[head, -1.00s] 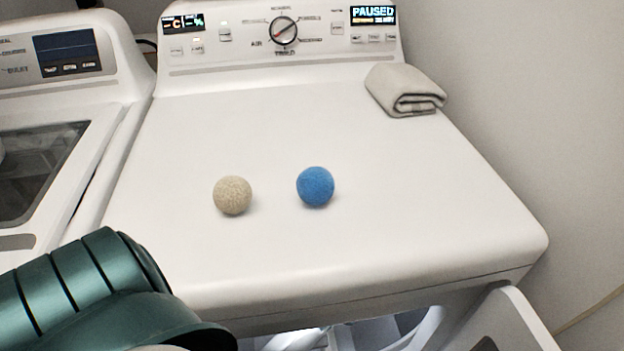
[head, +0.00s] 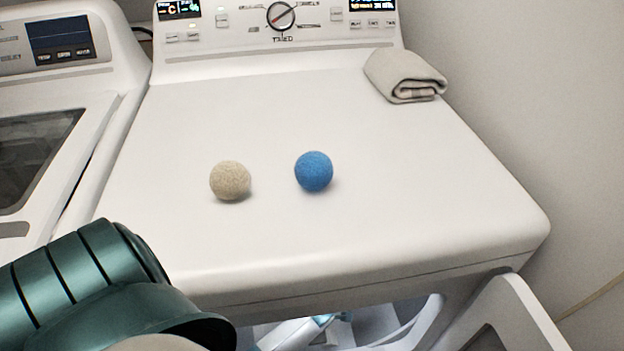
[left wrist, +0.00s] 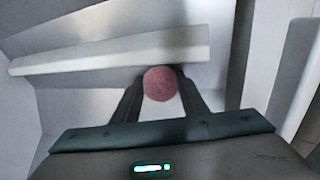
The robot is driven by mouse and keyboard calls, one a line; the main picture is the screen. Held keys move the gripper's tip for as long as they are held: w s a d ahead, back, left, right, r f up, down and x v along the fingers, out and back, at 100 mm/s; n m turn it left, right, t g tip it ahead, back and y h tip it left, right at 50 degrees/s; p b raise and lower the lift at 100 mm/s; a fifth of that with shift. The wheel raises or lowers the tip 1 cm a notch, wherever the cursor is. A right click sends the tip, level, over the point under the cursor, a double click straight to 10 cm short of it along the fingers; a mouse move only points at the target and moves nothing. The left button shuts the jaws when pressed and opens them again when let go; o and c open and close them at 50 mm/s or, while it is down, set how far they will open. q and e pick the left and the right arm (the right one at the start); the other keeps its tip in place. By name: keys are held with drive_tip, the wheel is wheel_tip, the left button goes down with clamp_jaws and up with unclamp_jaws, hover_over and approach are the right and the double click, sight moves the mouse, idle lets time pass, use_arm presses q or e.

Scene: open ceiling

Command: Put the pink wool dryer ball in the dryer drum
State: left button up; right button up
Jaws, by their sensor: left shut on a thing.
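The pink wool dryer ball (left wrist: 160,83) shows in the left wrist view, between the fingertips of my left gripper (left wrist: 161,86). The gripper is shut on it. Around it are the pale grey walls of the dryer drum (left wrist: 95,35), with a light raised bar (left wrist: 110,55) running across beyond the ball. In the head view, the lit dryer opening (head: 390,325) shows below the top's front edge. My left arm covers the lower left there, and the pink ball is hidden. My right gripper is in neither view.
A beige ball (head: 230,181) and a blue ball (head: 314,171) rest on the dryer top (head: 420,210). A folded grey cloth (head: 400,72) lies at its back right. The open dryer door (head: 510,315) stands at lower right. A washer (head: 60,110) is on the left.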

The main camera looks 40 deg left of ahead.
use_arm(q)
drive_tip(key=shift+f, duration=0.25)
drive_tip(key=o, duration=1)
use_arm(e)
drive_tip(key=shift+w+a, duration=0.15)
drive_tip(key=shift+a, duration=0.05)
use_arm(q)
drive_tip(key=shift+d+r, duration=0.15)
drive_tip(key=shift+r, duration=0.45)
drive_tip(key=shift+p+v, duration=0.45)
drive_tip(key=shift+v, duration=0.6)
drive_tip(key=v, duration=0.3)
drive_tip(key=shift+r+p, duration=0.2)
drive_tip(key=shift+p, duration=0.2)
drive_tip(key=shift+s+d+r, duration=0.1)
drive_tip(key=shift+s+r, duration=0.1)
drive_tip(key=shift+r, duration=0.45)
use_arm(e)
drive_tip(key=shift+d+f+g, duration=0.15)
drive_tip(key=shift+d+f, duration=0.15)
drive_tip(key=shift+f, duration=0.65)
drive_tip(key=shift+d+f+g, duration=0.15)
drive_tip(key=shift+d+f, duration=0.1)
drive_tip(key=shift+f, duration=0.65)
